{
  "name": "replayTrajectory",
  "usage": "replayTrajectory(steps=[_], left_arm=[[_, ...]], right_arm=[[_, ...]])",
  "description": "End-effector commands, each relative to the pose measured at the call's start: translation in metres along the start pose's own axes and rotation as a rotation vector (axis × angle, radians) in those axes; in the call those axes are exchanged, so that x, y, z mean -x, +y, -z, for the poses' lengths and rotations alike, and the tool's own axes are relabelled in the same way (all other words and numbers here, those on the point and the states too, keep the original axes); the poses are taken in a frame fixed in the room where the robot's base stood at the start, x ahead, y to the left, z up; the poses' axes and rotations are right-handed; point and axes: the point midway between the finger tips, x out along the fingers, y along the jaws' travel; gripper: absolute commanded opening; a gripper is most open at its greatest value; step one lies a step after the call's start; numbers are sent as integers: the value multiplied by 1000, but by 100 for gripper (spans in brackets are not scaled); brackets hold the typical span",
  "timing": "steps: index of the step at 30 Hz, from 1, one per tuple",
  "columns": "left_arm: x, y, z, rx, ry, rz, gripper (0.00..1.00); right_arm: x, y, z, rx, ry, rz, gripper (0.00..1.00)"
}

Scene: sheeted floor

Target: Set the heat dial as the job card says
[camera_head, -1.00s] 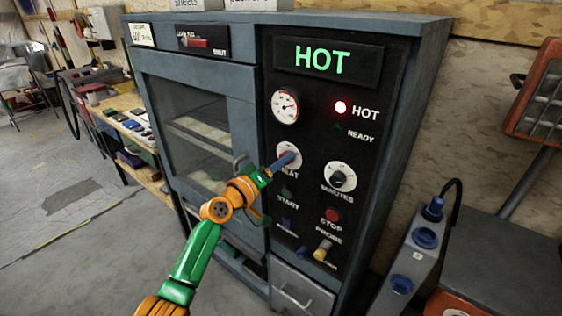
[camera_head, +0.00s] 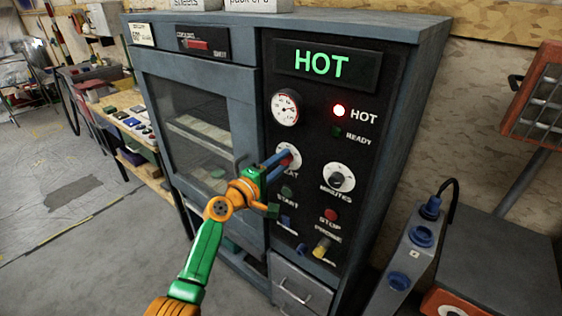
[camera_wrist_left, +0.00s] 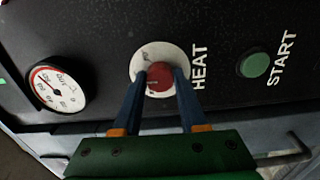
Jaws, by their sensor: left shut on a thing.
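The heat dial (camera_head: 286,158) is a red knob on a white round plate on the oven's black panel. In the left wrist view the red knob (camera_wrist_left: 160,84) sits between two blue fingertips. My left gripper (camera_head: 283,157) is shut on it, one finger on each side. The fingers partly hide the plate, so its marks are hard to read. A small pale card (camera_head: 142,34) is at the oven's top left; it seems to start with "60", the rest too small to read. The right gripper is not in view.
The display (camera_head: 326,63) reads HOT and the red HOT lamp (camera_head: 339,111) is lit. Close by are the minutes dial (camera_head: 340,177), green start button (camera_head: 287,191), red stop button (camera_head: 331,215) and a gauge (camera_wrist_left: 57,87). The door handle (camera_wrist_left: 285,155) is near my gripper.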

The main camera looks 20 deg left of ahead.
Motion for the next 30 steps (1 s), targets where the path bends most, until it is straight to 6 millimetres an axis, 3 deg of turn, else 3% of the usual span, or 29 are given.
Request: replayTrajectory(steps=[17,18,21,30], left_arm=[[0,-2,-1,32,-3,5,0],[0,-2,-1,32,-3,5,44],[0,-2,-1,32,-2,4,71],[0,-1,0,31,-1,1,72]], right_arm=[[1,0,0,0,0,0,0],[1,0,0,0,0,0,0],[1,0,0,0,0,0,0],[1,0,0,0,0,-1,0]])
